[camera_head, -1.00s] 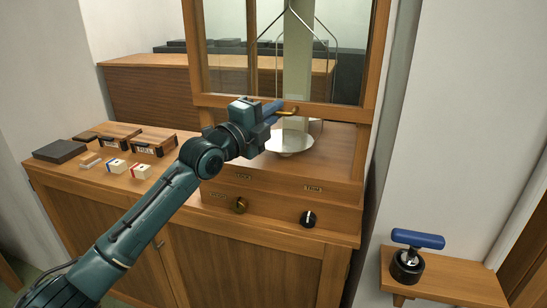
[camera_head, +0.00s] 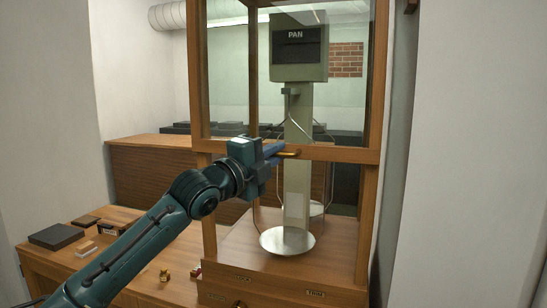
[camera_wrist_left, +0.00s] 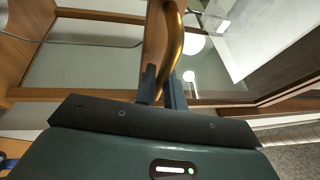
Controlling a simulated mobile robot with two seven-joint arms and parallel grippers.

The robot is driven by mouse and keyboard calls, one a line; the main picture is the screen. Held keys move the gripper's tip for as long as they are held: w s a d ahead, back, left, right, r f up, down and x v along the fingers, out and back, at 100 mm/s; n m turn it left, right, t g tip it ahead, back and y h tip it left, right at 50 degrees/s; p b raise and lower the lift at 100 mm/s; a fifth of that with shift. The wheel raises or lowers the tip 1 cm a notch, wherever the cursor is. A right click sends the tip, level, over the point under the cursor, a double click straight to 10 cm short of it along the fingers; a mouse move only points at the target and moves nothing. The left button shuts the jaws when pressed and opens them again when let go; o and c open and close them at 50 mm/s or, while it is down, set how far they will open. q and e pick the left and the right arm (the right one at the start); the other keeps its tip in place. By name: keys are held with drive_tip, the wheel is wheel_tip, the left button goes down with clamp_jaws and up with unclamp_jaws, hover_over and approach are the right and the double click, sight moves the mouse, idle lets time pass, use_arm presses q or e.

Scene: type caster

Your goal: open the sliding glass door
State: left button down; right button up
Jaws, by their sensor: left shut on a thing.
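The sliding glass door (camera_head: 345,154) is a wood-framed pane on the front of a wooden balance case. Its bottom rail stands well above the case floor, with an open gap below it. My left gripper (camera_head: 277,153) is shut on the brass handle (camera_head: 291,154) on that rail. In the left wrist view the curved brass handle (camera_wrist_left: 175,45) runs between the two dark fingers (camera_wrist_left: 163,88). My right gripper is not in view.
Inside the case stand a grey column marked PAN (camera_head: 298,50) and a round metal pan (camera_head: 287,241). A dark box (camera_head: 56,236) and small blocks lie on the counter at left. A white wall is at right.

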use_arm(q)
drive_tip(key=shift+r, duration=0.2)
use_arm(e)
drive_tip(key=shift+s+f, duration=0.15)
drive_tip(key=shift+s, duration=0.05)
use_arm(q)
drive_tip(key=c, duration=1.5)
unclamp_jaws()
drive_tip(key=shift+f, duration=0.15)
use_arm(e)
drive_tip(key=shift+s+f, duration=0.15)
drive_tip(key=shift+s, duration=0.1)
